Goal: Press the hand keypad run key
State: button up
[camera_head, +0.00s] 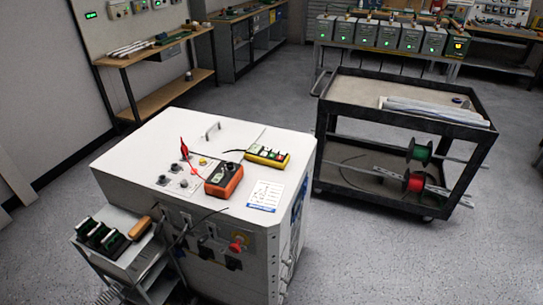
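What looks like the hand keypad (267,155) is a yellow box with several coloured buttons. It lies flat on the white cabinet top (150,150), towards its back right. A dark cable leaves its left end. The buttons are too small for me to read which is the run key. My gripper is not in view, and nothing touches the keypad.
An orange meter (224,180) with a red lead lies in front of the keypad, beside a printed label (266,195). Knobs (163,180) and a raised handle (212,131) are on the cabinet top. A black cart (335,120) stands to the right.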

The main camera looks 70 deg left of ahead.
grip_shut()
dwell(1.5)
